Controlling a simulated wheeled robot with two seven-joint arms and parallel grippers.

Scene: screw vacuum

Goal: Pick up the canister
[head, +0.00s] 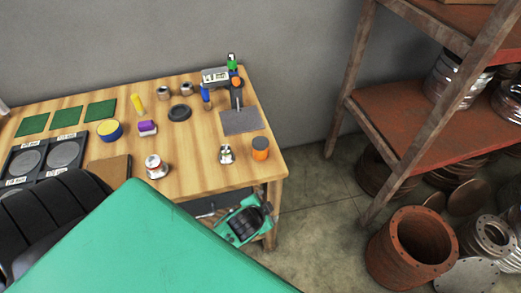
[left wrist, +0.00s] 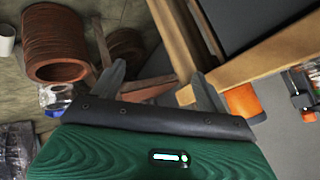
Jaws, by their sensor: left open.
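Several small containers stand on the wooden table, and I cannot tell which one is the canister. An orange container with a grey top (head: 260,148) stands near the right front corner. It also shows in the left wrist view (left wrist: 243,101), beyond the right finger. A metal container (head: 226,154) stands just left of it, and a silver one with a red band (head: 156,167) is farther left. My left gripper (left wrist: 160,84) is open with nothing between its fingers. In the head view it is low, beside the table's right front corner (head: 266,211). My right gripper is out of view.
The wooden table (head: 195,185) also carries a stand tool (head: 236,90), a grey mat (head: 241,121) and green squares. A rusty shelf (head: 400,110) stands at the right. A rusty flanged pipe (head: 402,250) stands on the floor, with bare floor between it and the table.

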